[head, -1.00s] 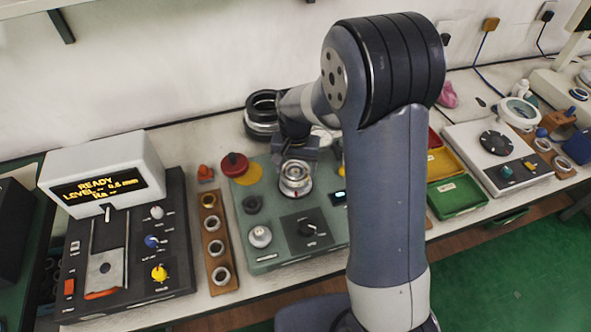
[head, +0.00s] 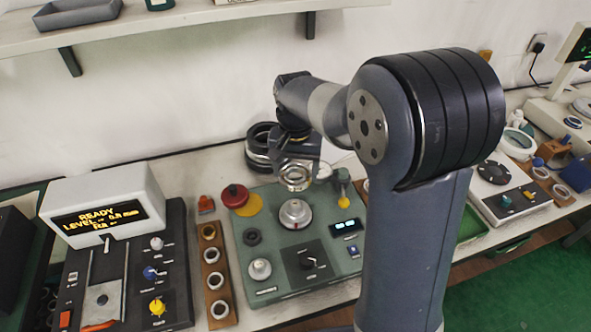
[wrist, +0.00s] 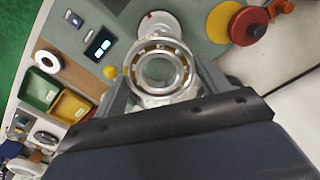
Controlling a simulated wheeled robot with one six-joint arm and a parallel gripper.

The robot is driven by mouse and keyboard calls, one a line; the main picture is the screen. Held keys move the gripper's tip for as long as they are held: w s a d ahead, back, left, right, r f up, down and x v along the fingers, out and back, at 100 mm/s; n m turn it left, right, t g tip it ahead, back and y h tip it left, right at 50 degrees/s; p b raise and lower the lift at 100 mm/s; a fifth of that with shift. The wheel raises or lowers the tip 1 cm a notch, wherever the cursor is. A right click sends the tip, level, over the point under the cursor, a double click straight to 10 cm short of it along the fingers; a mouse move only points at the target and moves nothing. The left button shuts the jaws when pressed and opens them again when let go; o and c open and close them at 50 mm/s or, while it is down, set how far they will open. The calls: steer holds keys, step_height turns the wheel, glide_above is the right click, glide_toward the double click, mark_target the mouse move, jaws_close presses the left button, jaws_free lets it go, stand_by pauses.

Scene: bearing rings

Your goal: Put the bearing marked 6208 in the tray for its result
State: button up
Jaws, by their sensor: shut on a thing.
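My gripper (head: 296,165) is shut on a metal bearing ring (head: 295,182) and holds it in the air above the green test machine (head: 270,270). In the wrist view the bearing (wrist: 137,62) sits between both fingers, with a brownish cage between its rings. No number is legible on it. The machine's round spindle (head: 295,213) is bare below the bearing. A green tray (head: 470,222) shows partly behind my arm. In the wrist view the green tray (wrist: 38,88) and a yellow tray (wrist: 69,107) lie to the left, partly cut by my gripper.
A black machine with a READY display (head: 107,215) stands at the left. A wooden rack (head: 214,262) with several rings stands between the machines. A red knob (head: 235,196) and a yellow-tipped lever (head: 343,202) stick up near the spindle. Dark stacked rings (head: 262,150) stand behind.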

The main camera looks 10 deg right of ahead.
steer(key=shift+r+p, duration=1.1)
steer(key=shift+r, duration=0.35)
